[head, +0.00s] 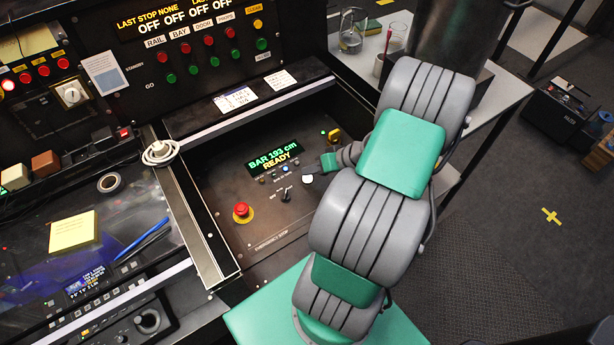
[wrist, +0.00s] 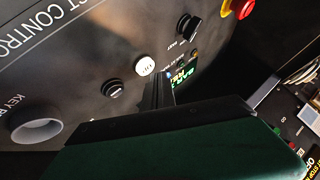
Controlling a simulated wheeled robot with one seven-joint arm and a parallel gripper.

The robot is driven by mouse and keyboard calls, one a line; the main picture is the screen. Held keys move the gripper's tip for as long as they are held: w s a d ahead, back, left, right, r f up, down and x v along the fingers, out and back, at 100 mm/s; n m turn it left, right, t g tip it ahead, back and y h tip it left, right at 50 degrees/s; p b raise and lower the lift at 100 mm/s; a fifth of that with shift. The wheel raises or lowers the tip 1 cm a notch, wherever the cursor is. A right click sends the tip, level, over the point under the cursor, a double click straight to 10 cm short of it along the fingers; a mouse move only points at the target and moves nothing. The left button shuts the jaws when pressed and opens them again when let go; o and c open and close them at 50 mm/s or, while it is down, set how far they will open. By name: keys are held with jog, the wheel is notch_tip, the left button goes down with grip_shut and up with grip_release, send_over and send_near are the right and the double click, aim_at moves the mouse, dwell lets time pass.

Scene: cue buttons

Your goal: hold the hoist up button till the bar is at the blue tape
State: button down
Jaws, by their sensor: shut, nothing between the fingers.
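The hoist control panel (head: 222,177) has a lit display (head: 272,155) reading "BAR 193 cm READY". A white round button (head: 308,179) is on the panel below and right of the display; it shows in the wrist view (wrist: 145,66) beside a black button (wrist: 114,89). I cannot read which one is marked up. My gripper (wrist: 160,78) is shut and empty, its fingertips close beside the white button in the picture; I cannot tell whether they touch anything. In the head view my gripper (head: 312,168) is partly hidden by my wrist. The bar and blue tape are not seen.
A red emergency stop (head: 242,211) and a black switch (head: 286,194) are left of the white button. A raised metal rail (head: 205,235) edges the panel's left side.

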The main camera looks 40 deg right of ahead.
aim_at(311, 179)
notch_tip(311, 179, up, 5)
jog(key=p, duration=0.4)
jog(key=c, duration=2.2)
grip_release()
